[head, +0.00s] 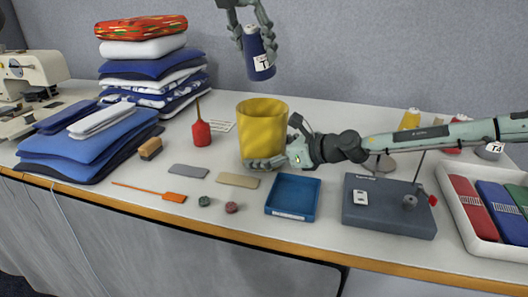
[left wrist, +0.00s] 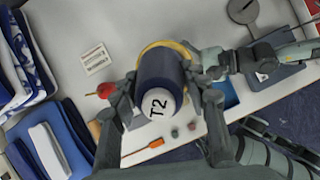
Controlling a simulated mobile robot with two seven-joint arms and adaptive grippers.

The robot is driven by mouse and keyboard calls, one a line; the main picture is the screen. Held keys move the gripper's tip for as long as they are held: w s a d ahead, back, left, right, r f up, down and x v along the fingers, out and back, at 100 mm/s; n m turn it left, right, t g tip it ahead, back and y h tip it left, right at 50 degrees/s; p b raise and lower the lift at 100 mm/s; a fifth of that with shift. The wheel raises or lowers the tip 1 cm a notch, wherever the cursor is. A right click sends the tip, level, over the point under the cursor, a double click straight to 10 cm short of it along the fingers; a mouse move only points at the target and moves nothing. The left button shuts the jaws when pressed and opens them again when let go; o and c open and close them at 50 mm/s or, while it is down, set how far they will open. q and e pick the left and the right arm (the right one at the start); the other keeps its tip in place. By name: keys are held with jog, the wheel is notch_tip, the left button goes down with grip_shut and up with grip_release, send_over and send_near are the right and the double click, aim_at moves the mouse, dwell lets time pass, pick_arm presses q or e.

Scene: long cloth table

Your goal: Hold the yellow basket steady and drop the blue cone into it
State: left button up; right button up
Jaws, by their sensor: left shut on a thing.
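The blue cone (head: 262,70), with a white T2 label, hangs in the air above and behind the yellow basket in the head view. My left gripper (head: 257,48) is shut on it from above. In the left wrist view the blue cone (left wrist: 158,70) sits between the fingers and covers most of the basket, whose yellow rim (left wrist: 172,45) shows behind it. The yellow basket (head: 262,128) stands upright on the table. My right gripper (head: 279,143) is at its right side, with one finger across the lower front and another by the right wall; how firmly they close is unclear.
A blue tray (head: 292,196) and a grey device (head: 388,207) with a thin upright rod stand in front and to the right. A red oil can (head: 201,130) is left of the basket. Folded cloth stacks (head: 90,140) fill the left side.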

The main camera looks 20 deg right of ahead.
pick_arm(q)
notch_tip(320, 180, down, 9)
dwell(1.0)
jog(key=o, duration=1.4)
jog(key=shift+c, duration=0.2)
jog(key=v, duration=1.2)
pick_arm(e)
jog(key=o, duration=0.8)
jog(key=shift+o, duration=0.2)
